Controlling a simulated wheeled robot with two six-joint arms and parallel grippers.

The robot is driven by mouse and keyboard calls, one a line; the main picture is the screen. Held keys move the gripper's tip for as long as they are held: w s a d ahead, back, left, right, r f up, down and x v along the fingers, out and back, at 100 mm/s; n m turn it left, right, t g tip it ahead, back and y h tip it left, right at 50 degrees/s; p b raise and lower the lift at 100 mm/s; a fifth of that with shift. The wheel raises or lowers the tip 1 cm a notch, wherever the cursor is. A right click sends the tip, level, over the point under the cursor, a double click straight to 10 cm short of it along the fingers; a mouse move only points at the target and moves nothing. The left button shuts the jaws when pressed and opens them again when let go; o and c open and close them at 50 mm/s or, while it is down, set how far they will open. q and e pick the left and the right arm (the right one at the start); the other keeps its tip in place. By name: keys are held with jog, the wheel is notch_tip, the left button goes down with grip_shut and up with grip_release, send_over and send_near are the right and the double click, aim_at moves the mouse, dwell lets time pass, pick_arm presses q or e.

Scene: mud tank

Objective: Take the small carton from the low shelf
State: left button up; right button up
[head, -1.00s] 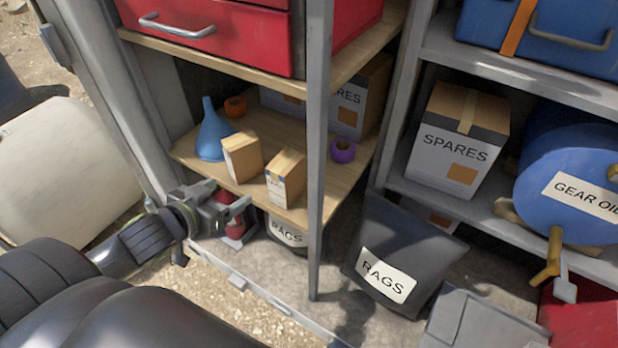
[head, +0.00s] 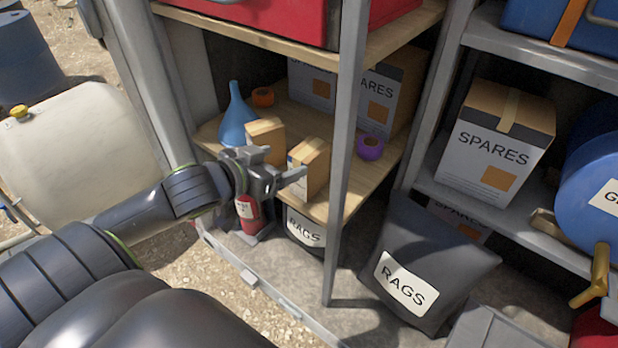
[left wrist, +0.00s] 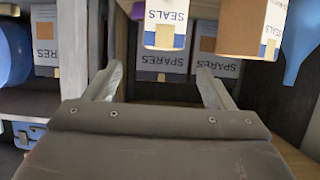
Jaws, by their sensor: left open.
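Two small cartons stand on the low wooden shelf (head: 350,195). The right one (head: 311,165) is tan with a pale label, and in the left wrist view, which looks upside down, the carton (left wrist: 165,22) reads SEALS. The left carton (head: 266,133) is plain brown in the head view and shows in the left wrist view (left wrist: 250,28). In the left wrist view the fingers (left wrist: 158,82) hold nothing. My right gripper is out of view.
A blue funnel (head: 238,120), orange tape (head: 263,97), purple tape (head: 370,147) and SPARES boxes (head: 393,95) share the shelf. A grey post (head: 346,150) stands right of the cartons. A red extinguisher (head: 248,211) and RAGS containers (head: 400,265) are below.

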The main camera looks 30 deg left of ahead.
aim_at(304, 153)
pick_arm(q)
jog(key=b+x, duration=0.1)
jog(key=x, duration=0.5)
jog(key=shift+b, duration=0.35)
jog(key=shift+a+x, duration=0.2)
jog(key=shift+x, duration=2.4)
jog(key=shift+s, duration=0.1)
jog(key=shift+c, duration=0.3)
jog(key=c, duration=1.4)
